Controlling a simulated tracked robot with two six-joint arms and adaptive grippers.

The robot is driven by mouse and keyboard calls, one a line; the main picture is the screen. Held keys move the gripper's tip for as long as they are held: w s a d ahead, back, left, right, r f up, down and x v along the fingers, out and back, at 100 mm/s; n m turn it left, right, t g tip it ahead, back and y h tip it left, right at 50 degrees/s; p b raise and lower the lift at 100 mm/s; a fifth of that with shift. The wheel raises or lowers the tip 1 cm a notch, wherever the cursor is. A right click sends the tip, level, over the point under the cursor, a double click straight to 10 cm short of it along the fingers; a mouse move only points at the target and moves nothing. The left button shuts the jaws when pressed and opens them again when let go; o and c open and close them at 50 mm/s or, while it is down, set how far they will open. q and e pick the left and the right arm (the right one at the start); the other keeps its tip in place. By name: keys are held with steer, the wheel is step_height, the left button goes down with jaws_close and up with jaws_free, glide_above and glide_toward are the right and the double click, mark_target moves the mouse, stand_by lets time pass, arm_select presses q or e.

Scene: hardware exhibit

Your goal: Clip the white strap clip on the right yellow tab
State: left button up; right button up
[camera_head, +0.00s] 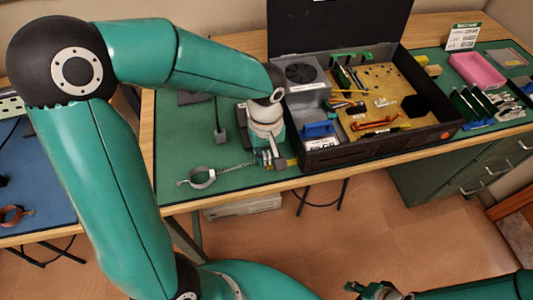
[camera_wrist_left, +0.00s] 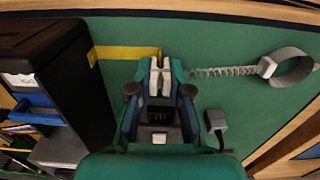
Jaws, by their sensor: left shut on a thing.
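My left gripper (camera_head: 268,162) is low over the green mat at the front left corner of the black computer case (camera_head: 385,145). In the left wrist view the left gripper (camera_wrist_left: 160,85) is shut on the white strap clip (camera_wrist_left: 160,76). A grey coiled cord (camera_wrist_left: 222,71) runs from beside the clip to the grey wrist strap loop (camera_wrist_left: 291,67) lying on the mat. A yellow tab (camera_wrist_left: 122,53) extends from the case to the clip's tip; I cannot tell whether they touch. My right gripper (camera_head: 375,289) is at the bottom edge, partly cut off, its jaws unclear.
The open case holds a fan unit (camera_head: 300,75) and boards. A blue-handled item (camera_head: 318,130) sits at its front left. A pink tray (camera_head: 476,70) stands at the right.

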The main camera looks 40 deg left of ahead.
arm_select(q)
steer(key=shift+f+b, duration=1.1)
steer(key=shift+f, duration=0.05)
stand_by(0.8)
steer(key=o, duration=0.8)
steer(key=shift+o, duration=0.2)
steer(key=o, duration=0.3)
steer(key=shift+r+p, duration=0.45)
steer(key=shift+r, duration=0.25)
stand_by(0.5)
steer(key=shift+r+p, duration=2.2)
steer(key=shift+r, duration=0.75)
